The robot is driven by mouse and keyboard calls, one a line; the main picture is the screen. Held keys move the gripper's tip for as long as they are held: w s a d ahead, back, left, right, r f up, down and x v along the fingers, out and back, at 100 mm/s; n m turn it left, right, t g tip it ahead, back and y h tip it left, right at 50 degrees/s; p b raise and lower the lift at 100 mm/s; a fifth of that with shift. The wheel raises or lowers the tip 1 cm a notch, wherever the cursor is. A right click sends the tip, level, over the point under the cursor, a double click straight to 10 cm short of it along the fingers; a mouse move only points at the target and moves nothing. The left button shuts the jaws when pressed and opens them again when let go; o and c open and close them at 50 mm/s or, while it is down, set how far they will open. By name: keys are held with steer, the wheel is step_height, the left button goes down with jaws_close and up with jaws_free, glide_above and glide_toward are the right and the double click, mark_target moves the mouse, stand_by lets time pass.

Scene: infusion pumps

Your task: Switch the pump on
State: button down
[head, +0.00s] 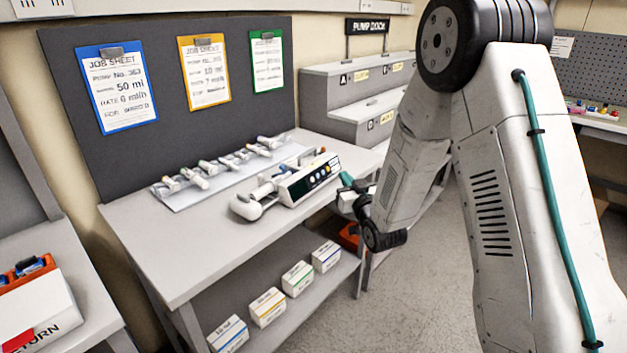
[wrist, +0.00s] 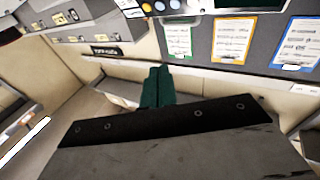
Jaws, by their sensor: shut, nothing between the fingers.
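The pump (head: 308,182) is a white unit with a dark front panel and a row of small buttons. It lies on the grey table near its right edge in the head view. In the wrist view the pump's buttons (wrist: 160,6) show at the top edge, partly cut off. My gripper (head: 346,179) has teal fingers and is just right of the pump's front panel in the head view. In the wrist view the fingers (wrist: 158,86) are together, with nothing between them, pointing toward the buttons. I see no contact with the pump; the exact gap is unclear.
The grey table (head: 180,265) has a rack of syringes (head: 215,172) behind the pump. Job sheets (head: 117,88) hang on the dark board. Boxes (head: 268,307) stand on the lower shelf. A stepped pump dock (head: 335,90) is at the back right. The table's front left is clear.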

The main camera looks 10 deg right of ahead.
mark_target(314, 173)
steer(key=shift+w+a+f, duration=0.6)
steer(key=shift+w+a, duration=0.25)
steer(key=shift+w, duration=0.15)
steer(key=shift+w+a+f, duration=0.6)
steer(key=shift+w+a, duration=0.25)
steer(key=shift+w, duration=0.2)
steer(key=shift+w+a+f, duration=0.6)
steer(key=shift+w+a, duration=0.25)
steer(key=shift+w, duration=0.15)
steer(key=shift+w+a+f, duration=0.2)
steer(key=shift+a, duration=0.05)
steer(key=shift+w+a+f, duration=0.1)
steer(key=shift+w+a, duration=0.05)
steer(key=shift+w, duration=0.1)
stand_by(0.4)
steer(key=shift+s, duration=0.15)
stand_by(0.3)
steer(key=shift+s+d+r, duration=0.3)
steer(key=shift+s+d, duration=0.1)
steer(key=shift+d, duration=0.05)
steer(key=s+d+r, duration=0.2)
steer(key=s+d, duration=0.1)
steer(key=shift+s, duration=0.25)
stand_by(0.4)
